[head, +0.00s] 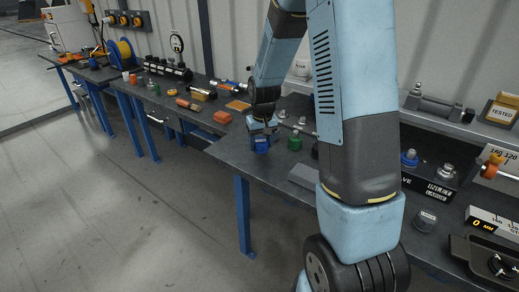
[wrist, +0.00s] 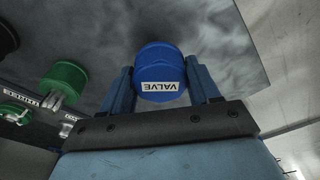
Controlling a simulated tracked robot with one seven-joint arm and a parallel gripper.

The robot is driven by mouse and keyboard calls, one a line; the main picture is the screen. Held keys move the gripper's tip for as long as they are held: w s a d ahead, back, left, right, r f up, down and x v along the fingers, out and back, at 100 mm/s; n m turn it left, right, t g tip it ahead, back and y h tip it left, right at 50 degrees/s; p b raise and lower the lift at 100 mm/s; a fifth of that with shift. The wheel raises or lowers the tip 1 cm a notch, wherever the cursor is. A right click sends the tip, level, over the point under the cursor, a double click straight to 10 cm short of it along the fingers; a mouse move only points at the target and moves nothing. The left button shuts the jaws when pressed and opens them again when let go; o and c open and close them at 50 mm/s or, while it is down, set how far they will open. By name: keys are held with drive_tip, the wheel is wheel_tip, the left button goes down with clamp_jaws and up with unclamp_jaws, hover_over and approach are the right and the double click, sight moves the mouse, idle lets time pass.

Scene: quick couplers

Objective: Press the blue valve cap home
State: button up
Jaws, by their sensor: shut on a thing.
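The blue valve cap (wrist: 160,65) is held between the two blue fingers of my gripper (wrist: 160,88). Its white VALVE label faces the wrist camera and reads upside down. In the head view the blue cap (head: 261,144) shows below my gripper (head: 262,131), near the front edge of the workbench (head: 225,152). I cannot tell whether the cap touches the bench. On the right, another blue-topped fitting (head: 409,158) stands on a dark block with white lettering; the lettering is only partly readable.
A green cap (head: 295,141) stands just right of the held cap, and a green cap (wrist: 64,84) shows left in the wrist view. A grey block (head: 304,177) lies near the front edge. My arm hides the bench's middle. A TESTED box (head: 501,110) stands far right.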

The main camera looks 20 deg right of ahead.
drive_tip(key=s+r, duration=1)
drive_tip(key=s, duration=0.4)
drive_tip(key=shift+d, duration=0.35)
